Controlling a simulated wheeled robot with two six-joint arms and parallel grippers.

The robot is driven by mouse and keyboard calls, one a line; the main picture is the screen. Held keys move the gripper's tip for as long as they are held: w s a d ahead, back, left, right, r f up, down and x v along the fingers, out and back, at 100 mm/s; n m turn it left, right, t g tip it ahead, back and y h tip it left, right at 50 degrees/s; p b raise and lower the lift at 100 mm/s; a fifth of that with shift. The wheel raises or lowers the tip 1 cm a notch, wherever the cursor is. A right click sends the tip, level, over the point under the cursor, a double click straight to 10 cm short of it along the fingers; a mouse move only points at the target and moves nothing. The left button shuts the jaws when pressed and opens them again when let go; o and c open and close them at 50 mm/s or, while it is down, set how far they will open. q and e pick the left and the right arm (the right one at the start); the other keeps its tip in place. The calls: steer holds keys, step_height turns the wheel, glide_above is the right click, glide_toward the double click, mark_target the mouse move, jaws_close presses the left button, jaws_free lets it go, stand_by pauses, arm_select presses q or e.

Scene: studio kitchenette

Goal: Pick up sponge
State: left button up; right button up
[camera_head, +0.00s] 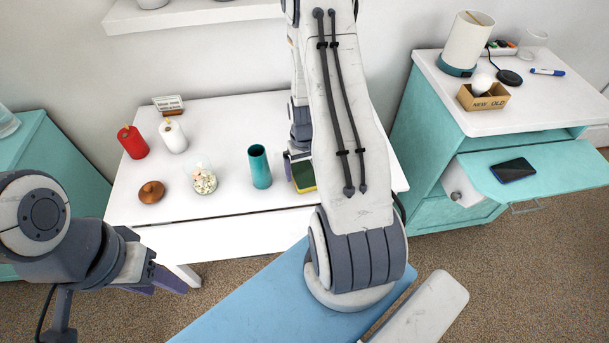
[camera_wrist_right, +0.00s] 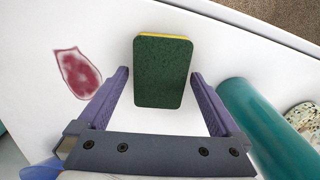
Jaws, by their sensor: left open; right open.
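The sponge (camera_wrist_right: 162,72), dark green on top with a yellow layer beneath, lies on the white table. In the head view the sponge (camera_head: 304,176) is partly hidden behind my right arm. In the right wrist view my right gripper (camera_wrist_right: 160,80) is open, with its purple fingers on either side of the sponge's near part and gaps on both sides. In the head view that gripper is mostly hidden by its own arm. My left gripper (camera_head: 172,285) is open and empty at the lower left, in front of the table.
A teal cylinder (camera_head: 259,167) stands close to the sponge, beside the right finger in the wrist view. A red stain-like patch (camera_wrist_right: 78,72) lies left of the sponge.

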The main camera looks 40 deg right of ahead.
steer(key=c, duration=1.2)
steer(key=shift+o, duration=0.2)
steer(key=shift+r, duration=0.1)
steer(key=shift+r, duration=0.4)
steer(key=r, duration=0.3)
steer(key=shift+s+d+r+b, duration=0.15)
steer(key=shift+s+r+b, duration=0.1)
steer(key=shift+r+b, duration=0.05)
steer(key=s+d+r, duration=0.4)
steer(key=s+r, duration=0.2)
steer(key=s, duration=0.4)
steer(key=shift+d+r+b, duration=0.25)
steer(key=shift+d+b, duration=0.05)
steer(key=shift+b, duration=0.1)
steer(key=shift+s, duration=0.1)
